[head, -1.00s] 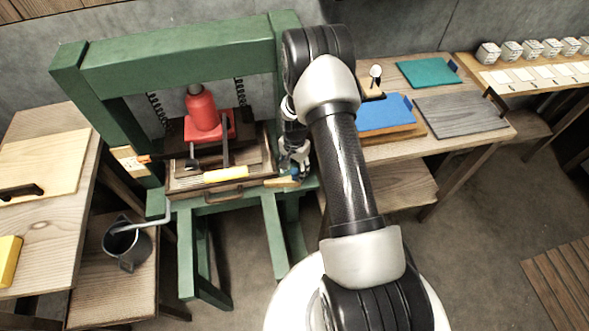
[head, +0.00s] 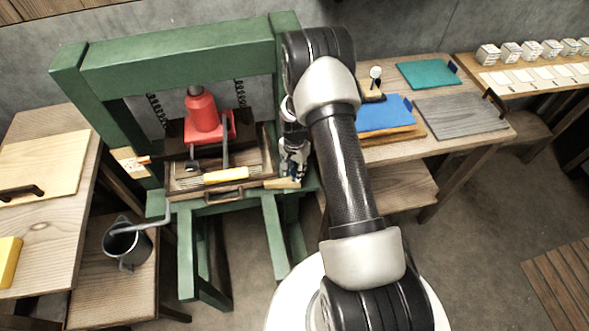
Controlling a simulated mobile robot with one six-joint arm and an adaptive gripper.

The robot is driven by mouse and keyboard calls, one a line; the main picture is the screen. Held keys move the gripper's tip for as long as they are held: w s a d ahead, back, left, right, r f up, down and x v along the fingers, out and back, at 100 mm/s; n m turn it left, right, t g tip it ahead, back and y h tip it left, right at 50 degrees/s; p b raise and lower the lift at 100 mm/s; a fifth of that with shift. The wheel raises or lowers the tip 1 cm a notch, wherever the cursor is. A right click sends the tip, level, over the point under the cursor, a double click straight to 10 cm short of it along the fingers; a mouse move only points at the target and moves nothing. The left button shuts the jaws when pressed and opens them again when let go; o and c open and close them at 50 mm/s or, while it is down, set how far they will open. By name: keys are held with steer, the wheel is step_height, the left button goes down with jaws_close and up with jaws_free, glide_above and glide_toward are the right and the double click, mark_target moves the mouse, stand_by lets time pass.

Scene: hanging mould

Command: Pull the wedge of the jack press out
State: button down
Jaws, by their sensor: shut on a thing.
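A small pale wooden wedge (head: 281,184) lies at the right end of the press bed, beside the tray's right front corner. My gripper (head: 291,181) comes down over the wedge's right end and is shut on it. The fingers and arm hide part of the wedge. I cannot tell whether its far end still touches the press.
A grey can (head: 127,246) stands on a low stool at the left. A table (head: 440,150) with blue and teal boards is close on the right. The floor in front is clear.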

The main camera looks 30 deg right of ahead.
steer(key=s+d, duration=0.1)
steer(key=d, duration=0.5)
steer(key=shift+s+d+b, duration=0.25)
steer(key=shift+s+b, duration=0.1)
steer(key=shift+s, duration=0.05)
steer(key=c, duration=1.3)
jaws_free()
steer(key=shift+s+d, duration=0.1)
steer(key=shift+d, duration=0.1)
steer(key=shift+c, duration=0.2)
steer(key=shift+o, duration=0.5)
steer(key=shift+a, duration=0.1)
step_height(320, 180, up, 12)
